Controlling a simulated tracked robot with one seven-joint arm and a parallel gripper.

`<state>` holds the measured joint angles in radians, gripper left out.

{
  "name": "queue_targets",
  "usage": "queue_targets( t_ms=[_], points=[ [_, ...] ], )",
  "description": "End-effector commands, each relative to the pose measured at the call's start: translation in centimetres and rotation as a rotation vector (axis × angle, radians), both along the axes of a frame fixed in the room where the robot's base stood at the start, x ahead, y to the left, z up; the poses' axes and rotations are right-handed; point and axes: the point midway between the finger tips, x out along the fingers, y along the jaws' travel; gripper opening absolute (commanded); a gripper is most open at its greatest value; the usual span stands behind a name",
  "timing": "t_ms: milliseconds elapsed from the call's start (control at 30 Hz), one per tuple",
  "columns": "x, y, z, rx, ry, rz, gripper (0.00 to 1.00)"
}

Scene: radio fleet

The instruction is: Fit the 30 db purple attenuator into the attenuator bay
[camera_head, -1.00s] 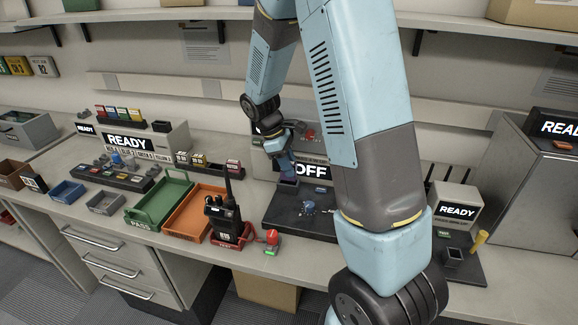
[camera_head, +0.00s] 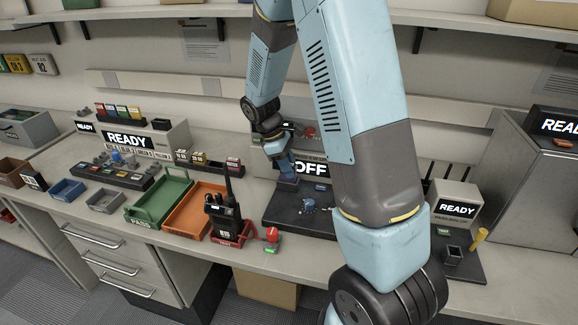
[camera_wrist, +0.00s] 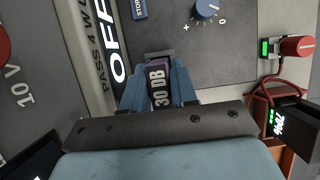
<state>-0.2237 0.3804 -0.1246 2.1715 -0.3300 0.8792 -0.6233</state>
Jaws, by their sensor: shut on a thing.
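My gripper (camera_wrist: 158,90) is shut on the purple attenuator (camera_wrist: 154,66), whose label reads 30 DB. One blue finger lies on each side of it. In the head view my gripper (camera_head: 286,166) points down at the dark attenuator bay (camera_head: 288,184) on the left of the black test station (camera_head: 290,211), beside the OFF display (camera_head: 313,169). The attenuator is low at the bay's mouth and mostly hidden by the fingers there. I cannot tell how deep it sits. The bay is hidden under the attenuator in the wrist view.
A blue knob (camera_head: 309,205) is on the station's deck. A radio (camera_head: 226,221) in a red cradle and a red-capped plug (camera_head: 271,236) stand to the left. Orange (camera_head: 190,226) and green (camera_head: 140,218) trays lie farther left. A READY unit (camera_head: 457,207) stands at right.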

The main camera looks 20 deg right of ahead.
Motion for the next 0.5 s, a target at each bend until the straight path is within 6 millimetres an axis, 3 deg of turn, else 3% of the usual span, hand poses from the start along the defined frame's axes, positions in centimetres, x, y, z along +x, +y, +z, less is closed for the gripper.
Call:
queue_targets(
  t_ms=[500],
  points=[
    [-0.04, -0.02, -1.05, 0.0, 0.002, 0.001, 0.0]
  ],
)
